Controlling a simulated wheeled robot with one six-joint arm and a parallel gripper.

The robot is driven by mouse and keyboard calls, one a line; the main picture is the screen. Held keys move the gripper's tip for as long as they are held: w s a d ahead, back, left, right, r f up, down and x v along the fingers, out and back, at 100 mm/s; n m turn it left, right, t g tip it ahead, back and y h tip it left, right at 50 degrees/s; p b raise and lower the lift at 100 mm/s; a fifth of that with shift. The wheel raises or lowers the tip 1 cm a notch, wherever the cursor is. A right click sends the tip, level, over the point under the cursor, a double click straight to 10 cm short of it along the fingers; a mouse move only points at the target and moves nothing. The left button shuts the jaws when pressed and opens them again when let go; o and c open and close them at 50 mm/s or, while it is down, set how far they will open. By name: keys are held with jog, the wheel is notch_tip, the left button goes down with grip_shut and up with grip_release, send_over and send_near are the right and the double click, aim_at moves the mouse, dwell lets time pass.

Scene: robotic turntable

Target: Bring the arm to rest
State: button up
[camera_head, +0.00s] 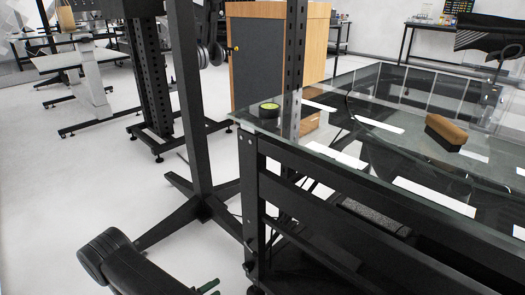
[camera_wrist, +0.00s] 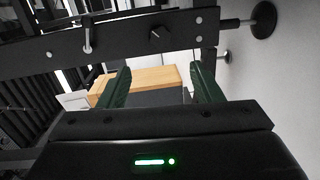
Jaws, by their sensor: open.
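My gripper (camera_wrist: 165,82) shows in the wrist view with its two dark green fingers spread apart. No object is between the fingers. A wooden-topped cabinet appears beyond them in the background. In the head view my black arm (camera_head: 135,265) is low at the bottom left, beside the black table frame. Green parts near the bottom edge seem to belong to my gripper; most of it is cut off by the frame.
A glass-topped table (camera_head: 395,185) with a black frame fills the right. White floor (camera_head: 60,200) is clear at left.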

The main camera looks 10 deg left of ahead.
aim_at(245, 269)
jog(key=b+x, duration=0.3)
jog(key=x, duration=1)
jog(key=shift+w+d+f+b, duration=0.1)
jog(key=shift+w+d+b, duration=0.1)
jog(key=shift+w+b, duration=0.15)
